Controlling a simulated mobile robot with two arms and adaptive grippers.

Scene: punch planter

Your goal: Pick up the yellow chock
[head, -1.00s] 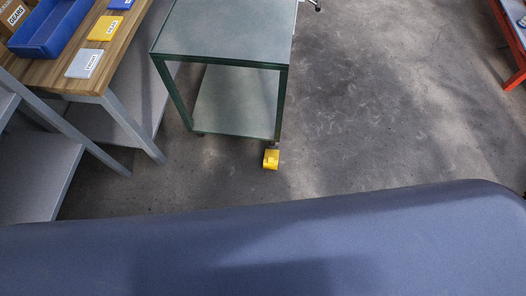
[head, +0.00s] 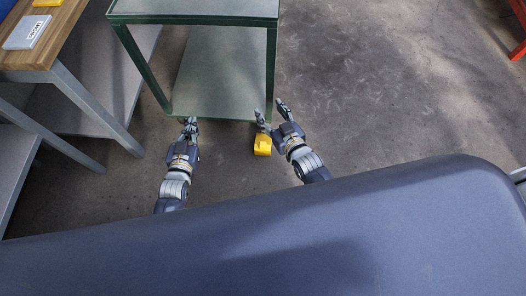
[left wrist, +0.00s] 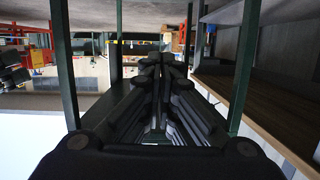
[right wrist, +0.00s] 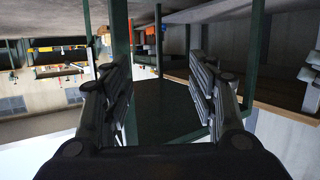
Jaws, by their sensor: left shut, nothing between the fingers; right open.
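The yellow chock (head: 263,145) lies on the floor by the near right leg of the green cart, in the head view. My right gripper (head: 270,112) is open and empty, just above and beyond the chock in the picture, close to the cart's right leg. It also shows open in the right wrist view (right wrist: 162,90). My left gripper (head: 189,124) is shut and empty, left of the chock near the cart's front edge. Its closed fingers fill the middle of the left wrist view (left wrist: 158,75). The chock is not visible in either wrist view.
The green cart (head: 195,18) with a lower shelf (head: 222,75) stands straight ahead. A wooden-topped workbench (head: 50,45) with grey legs is at the left. Open concrete floor (head: 400,90) lies to the right. An orange-red frame (head: 517,50) is at the far right edge.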

